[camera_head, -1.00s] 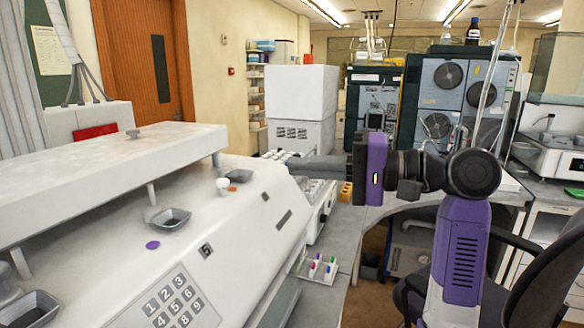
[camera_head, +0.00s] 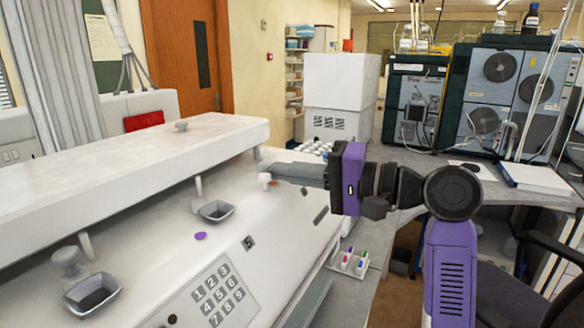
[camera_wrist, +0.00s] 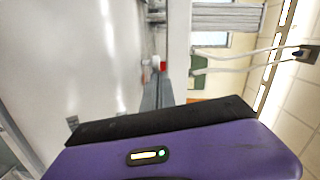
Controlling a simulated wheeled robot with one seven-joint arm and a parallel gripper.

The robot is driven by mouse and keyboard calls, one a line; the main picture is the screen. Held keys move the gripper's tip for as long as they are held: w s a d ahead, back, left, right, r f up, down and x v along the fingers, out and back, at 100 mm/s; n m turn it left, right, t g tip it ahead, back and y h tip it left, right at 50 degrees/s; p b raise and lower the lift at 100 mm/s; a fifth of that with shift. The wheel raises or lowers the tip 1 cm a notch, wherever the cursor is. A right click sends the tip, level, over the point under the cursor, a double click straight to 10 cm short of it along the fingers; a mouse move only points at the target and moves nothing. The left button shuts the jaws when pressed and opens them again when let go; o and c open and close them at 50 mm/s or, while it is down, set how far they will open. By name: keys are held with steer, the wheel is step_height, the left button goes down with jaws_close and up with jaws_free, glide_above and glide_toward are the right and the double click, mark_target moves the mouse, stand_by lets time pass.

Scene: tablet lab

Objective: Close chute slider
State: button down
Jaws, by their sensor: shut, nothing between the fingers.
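The chute slider is probably the small white knob (camera_head: 265,179) on the sloping face of the white machine (camera_head: 180,250), below its raised top. I cannot tell how far the slider is open. My gripper (camera_head: 278,171) is shut and empty, its grey fingers pointing left. In the head view the fingertips are right beside the knob; I cannot tell whether they touch. The fingers hide the area just right of the knob. In the wrist view the fingers (camera_wrist: 158,88) point up the picture, with a pale knob-like shape (camera_wrist: 147,72) near their tips.
Two grey trays, one in the middle (camera_head: 216,215) and one at the near left (camera_head: 93,301), sit on the machine's face. A keypad (camera_head: 218,294) and a rack of coloured vials (camera_head: 348,265) are nearer. The machine's raised top (camera_head: 130,165) overhangs behind the knob.

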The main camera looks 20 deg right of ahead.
mark_target(275, 202)
steer(key=s+a, duration=0.1)
steer(key=s+a+p, duration=0.1)
steer(key=shift+a+r, duration=0.1)
steer(key=shift+a, duration=0.3)
steer(key=shift+s+a, duration=0.15)
steer(key=shift+p, duration=0.3)
